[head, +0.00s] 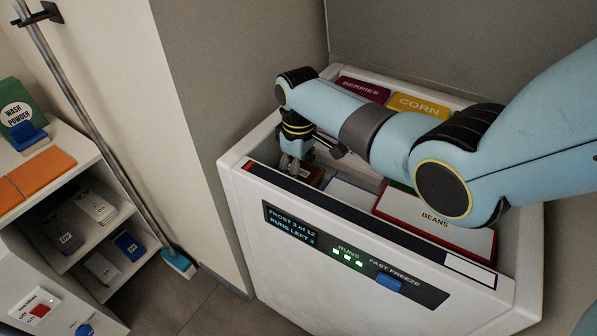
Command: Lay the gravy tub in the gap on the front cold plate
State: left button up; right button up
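My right arm reaches in from the right over a white chest freezer. Its gripper (292,168) points down inside the front left corner, by the front wall. A small brown-red item (316,178) lies right beside the fingers; it may be the gravy tub, but no label is readable. Whether the fingers grip it or only stand beside it cannot be told. A pale grey-blue surface (350,197), perhaps the front cold plate, shows between this item and a white, red-edged BEANS box (430,222). My arm hides much of the inside. My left gripper is out of view.
Purple BERRIES (362,89) and yellow CORN (418,105) packs lie at the back of the freezer. Its front rim (370,228) stands above a panel with a display and blue switch (388,282). Shelves with boxes (95,205) and a leaning blue-headed pole (178,263) are left.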

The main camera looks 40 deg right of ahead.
jog(key=shift+f, duration=0.5)
jog(key=o, duration=1.3)
jog(key=shift+r, duration=0.1)
notch_tip(320, 180, up, 12)
jog(key=shift+f, duration=0.1)
